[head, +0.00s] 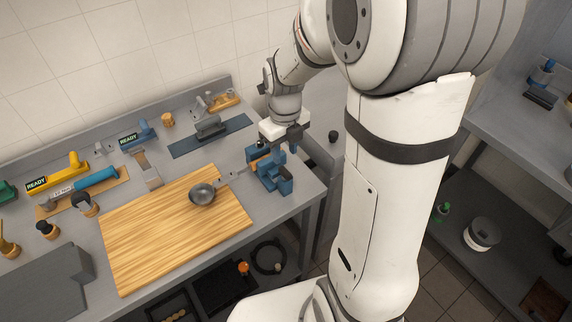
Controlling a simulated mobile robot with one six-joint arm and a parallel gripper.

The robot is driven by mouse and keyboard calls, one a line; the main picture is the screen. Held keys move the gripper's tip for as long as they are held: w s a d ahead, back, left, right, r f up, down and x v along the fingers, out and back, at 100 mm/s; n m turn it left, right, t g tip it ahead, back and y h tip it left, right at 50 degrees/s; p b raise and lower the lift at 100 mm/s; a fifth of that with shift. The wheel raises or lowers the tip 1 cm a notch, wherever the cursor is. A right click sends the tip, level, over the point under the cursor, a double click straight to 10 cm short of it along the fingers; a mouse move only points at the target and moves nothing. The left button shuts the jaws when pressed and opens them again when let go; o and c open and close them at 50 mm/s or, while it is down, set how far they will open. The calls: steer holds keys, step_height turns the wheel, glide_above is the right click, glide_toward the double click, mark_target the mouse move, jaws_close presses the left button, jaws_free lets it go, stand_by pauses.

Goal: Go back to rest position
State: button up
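My arm rises in the right middle of the head view and bends over to the worktop. My gripper (287,144) points down at the worktop's right end, just above or beside a blue stand (272,178). Its fingers are small and dark against the blue parts, so I cannot tell whether they are open or touching anything. A metal ladle (202,194) has its round bowl over the wooden board (150,238), and its handle points right toward the blue stand.
Along the wall lie a blue mat (190,143) with a grey-handled tool, a yellow tool (62,172) and a blue roller (96,178). A grey block (45,285) is at lower left. Shelves are below and at right. Most of the board is clear.

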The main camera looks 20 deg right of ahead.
stand_by(0.3)
steer(key=shift+s+r+n, duration=0.35)
steer(key=shift+r+n, duration=0.05)
steer(key=shift+n, duration=0.4)
steer(key=s+r+n+t+b, duration=0.1)
steer(key=s+r+n, duration=0.3)
steer(key=n, duration=1.1)
steer(key=s+r+n+t+b, duration=0.1)
steer(key=s+r+n, duration=0.3)
steer(key=s+n, duration=0.6)
steer(key=n+t, duration=0.1)
steer(key=n, duration=0.4)
